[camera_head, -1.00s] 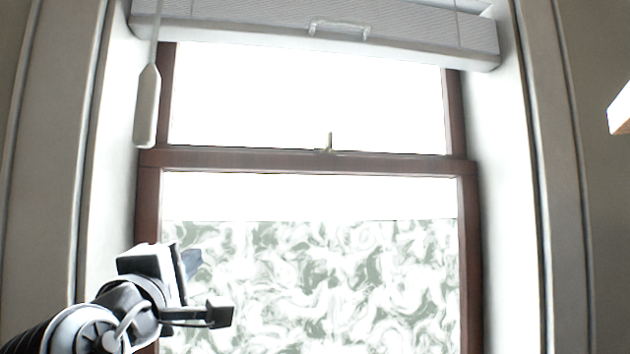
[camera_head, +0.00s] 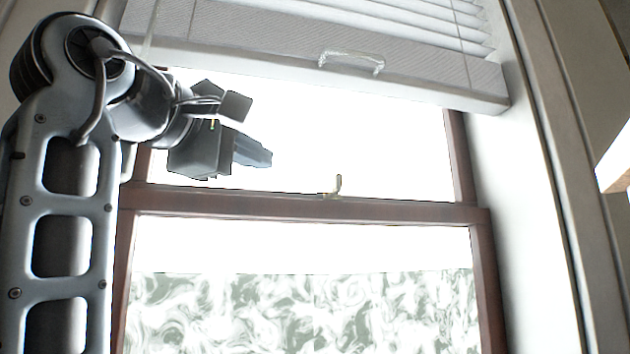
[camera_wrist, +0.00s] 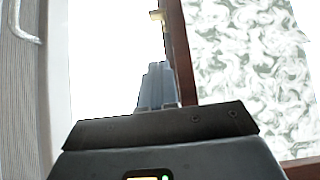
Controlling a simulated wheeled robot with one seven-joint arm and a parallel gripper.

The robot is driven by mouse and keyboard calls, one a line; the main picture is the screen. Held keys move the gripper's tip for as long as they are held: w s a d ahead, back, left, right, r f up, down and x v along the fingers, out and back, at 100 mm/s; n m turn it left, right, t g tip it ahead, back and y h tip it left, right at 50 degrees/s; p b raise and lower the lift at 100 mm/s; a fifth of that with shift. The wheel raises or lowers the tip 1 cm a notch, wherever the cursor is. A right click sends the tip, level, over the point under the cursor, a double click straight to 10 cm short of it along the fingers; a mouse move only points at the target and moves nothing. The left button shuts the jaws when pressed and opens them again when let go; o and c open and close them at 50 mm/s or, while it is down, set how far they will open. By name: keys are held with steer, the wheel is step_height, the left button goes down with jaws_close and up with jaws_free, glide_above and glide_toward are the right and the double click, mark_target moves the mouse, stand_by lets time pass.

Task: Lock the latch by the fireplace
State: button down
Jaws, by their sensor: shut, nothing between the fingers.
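The latch (camera_head: 336,187) is a small brass-coloured piece on top of the window's brown middle rail (camera_head: 270,205), with its lever standing up. It also shows in the wrist view (camera_wrist: 157,16), near the top, beside the brown rail. My gripper (camera_head: 268,159) is shut and empty. In the head view it is in front of the upper pane, left of the latch and slightly higher, with a gap between them. In the wrist view its fingers (camera_wrist: 155,85) point toward the latch, close along the rail.
A white blind (camera_head: 310,60) with a pale handle (camera_head: 352,63) hangs above my gripper. White window reveals stand at both sides. The lower pane has a patterned film (camera_head: 310,310). A pale ledge edge (camera_head: 615,165) juts in at the right. The space before the upper pane right of my gripper is clear.

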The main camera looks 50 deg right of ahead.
steer(key=shift+d, duration=0.1)
steer(key=p, duration=0.1)
glide_toward(334, 183)
steer(key=w+d, duration=0.2)
steer(key=w, duration=0.1)
steer(key=s+d, duration=0.1)
steer(key=d+p, duration=0.1)
steer(key=d, duration=0.1)
steer(key=shift+s+r, duration=0.15)
steer(key=shift+s, duration=0.25)
steer(key=shift+s+d, duration=0.3)
steer(key=shift+d, duration=0.1)
steer(key=shift+t, duration=0.4)
steer(key=shift+s+d+n+t+p, duration=0.1)
steer(key=shift+s+n+t+p, duration=0.2)
steer(key=shift+n, duration=0.1)
steer(key=shift+w, duration=0.1)
